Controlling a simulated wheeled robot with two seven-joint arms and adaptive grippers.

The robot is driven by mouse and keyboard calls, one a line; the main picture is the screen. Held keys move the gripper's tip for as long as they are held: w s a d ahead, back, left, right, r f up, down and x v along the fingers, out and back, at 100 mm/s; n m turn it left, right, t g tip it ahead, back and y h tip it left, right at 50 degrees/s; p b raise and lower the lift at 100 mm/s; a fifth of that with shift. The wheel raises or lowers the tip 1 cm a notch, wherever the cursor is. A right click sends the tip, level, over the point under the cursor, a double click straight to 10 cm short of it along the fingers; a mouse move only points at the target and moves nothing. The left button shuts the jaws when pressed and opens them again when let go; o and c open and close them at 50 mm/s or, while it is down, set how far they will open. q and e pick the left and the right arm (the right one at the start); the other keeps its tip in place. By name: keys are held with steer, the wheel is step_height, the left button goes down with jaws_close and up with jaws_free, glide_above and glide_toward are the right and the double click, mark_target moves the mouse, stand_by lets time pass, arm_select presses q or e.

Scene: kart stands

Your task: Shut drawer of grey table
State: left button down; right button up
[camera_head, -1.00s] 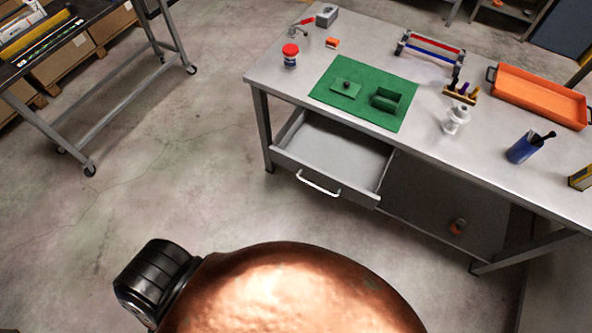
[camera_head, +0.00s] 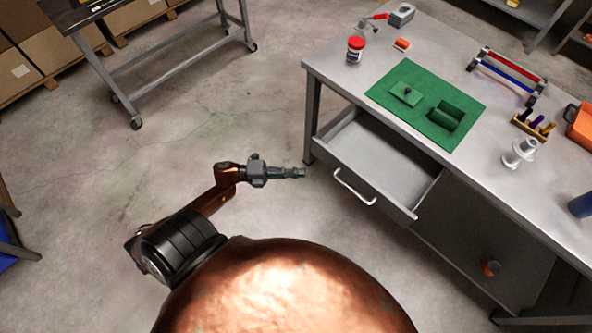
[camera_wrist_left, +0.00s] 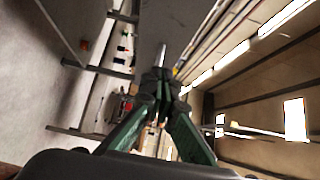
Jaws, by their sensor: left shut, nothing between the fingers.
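The grey table (camera_head: 340,84) stands at the right in the head view. Its drawer (camera_head: 386,158) is pulled out toward me and looks empty. A white handle (camera_head: 354,187) is on the drawer front. My left gripper (camera_head: 303,172) is shut and empty, to the left of the handle and apart from the drawer front. In the left wrist view its fingers (camera_wrist_left: 160,85) are together with nothing between them. My right gripper does not show.
On the table are a green mat (camera_head: 463,99) with green parts, a red-lidded jar (camera_head: 355,48), a red-and-blue rack (camera_head: 508,72) and an orange tray (camera_head: 583,125). A wheeled cart (camera_head: 180,64) stands at the upper left. The floor between is clear.

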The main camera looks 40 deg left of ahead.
arm_select(q)
steer(key=w+d, duration=0.1)
steer(key=w, duration=0.1)
steer(key=w+d, duration=0.2)
steer(key=w, duration=0.1)
steer(key=w+d, duration=0.1)
steer(key=w, duration=0.1)
steer(key=shift+w+d+f+b, duration=0.1)
steer(key=shift+w+d+b, duration=0.1)
steer(key=shift+d+b, duration=0.15)
steer(key=shift+w, duration=0.5)
